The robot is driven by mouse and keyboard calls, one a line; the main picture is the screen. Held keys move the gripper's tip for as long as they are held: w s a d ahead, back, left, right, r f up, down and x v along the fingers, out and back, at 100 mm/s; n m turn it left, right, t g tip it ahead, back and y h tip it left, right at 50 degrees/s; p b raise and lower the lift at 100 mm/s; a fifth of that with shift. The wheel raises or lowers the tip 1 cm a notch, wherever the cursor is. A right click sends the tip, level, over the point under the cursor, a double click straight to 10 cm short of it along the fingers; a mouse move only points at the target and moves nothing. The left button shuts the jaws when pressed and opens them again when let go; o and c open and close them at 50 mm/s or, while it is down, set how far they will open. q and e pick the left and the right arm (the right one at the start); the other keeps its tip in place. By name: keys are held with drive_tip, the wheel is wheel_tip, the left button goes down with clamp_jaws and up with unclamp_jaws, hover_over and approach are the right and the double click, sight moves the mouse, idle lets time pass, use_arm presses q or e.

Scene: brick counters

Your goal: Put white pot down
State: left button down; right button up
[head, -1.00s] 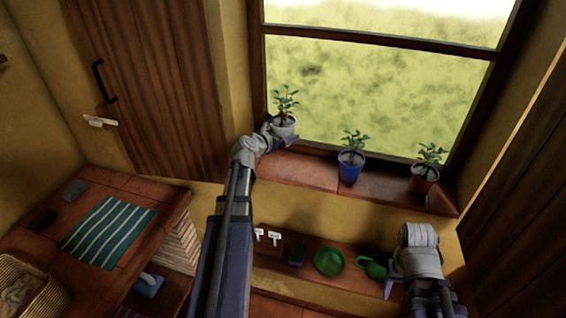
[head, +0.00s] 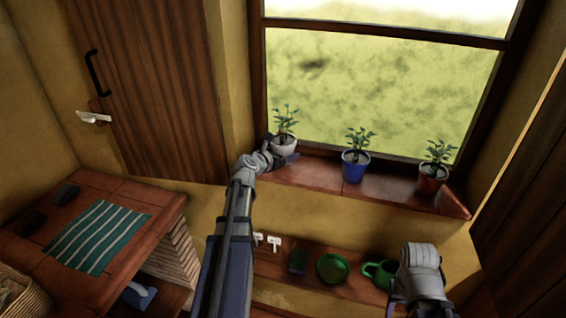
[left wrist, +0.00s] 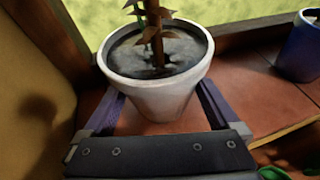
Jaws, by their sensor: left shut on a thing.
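The white pot (head: 285,144) holds a green plant and stands upright at the left end of the tiled window sill (head: 322,176). In the left wrist view the white pot (left wrist: 160,92) is between the two fingers, with dark soil and a stem inside. Its base appears at the level of the sill tiles; whether it touches them fully I cannot tell. My left gripper (head: 276,160) is shut on the pot from the front. My right gripper (head: 397,292) is low at the right near the lower shelf; its fingers are mostly hidden.
A blue pot (head: 355,167) and a red-brown pot (head: 432,180) stand farther right on the sill. A striped cloth (head: 98,235) lies on the left counter.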

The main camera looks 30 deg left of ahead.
use_arm(q)
wheel_tip(320, 180, down, 2)
drive_tip(key=shift+f+b, duration=0.1)
drive_tip(key=shift+b, duration=0.45)
drive_tip(key=shift+r, duration=0.2)
use_arm(e)
drive_tip(key=shift+f, duration=0.9)
use_arm(q)
drive_tip(key=shift+f, duration=0.15)
unclamp_jaws()
use_arm(e)
drive_tip(key=shift+f, duration=0.15)
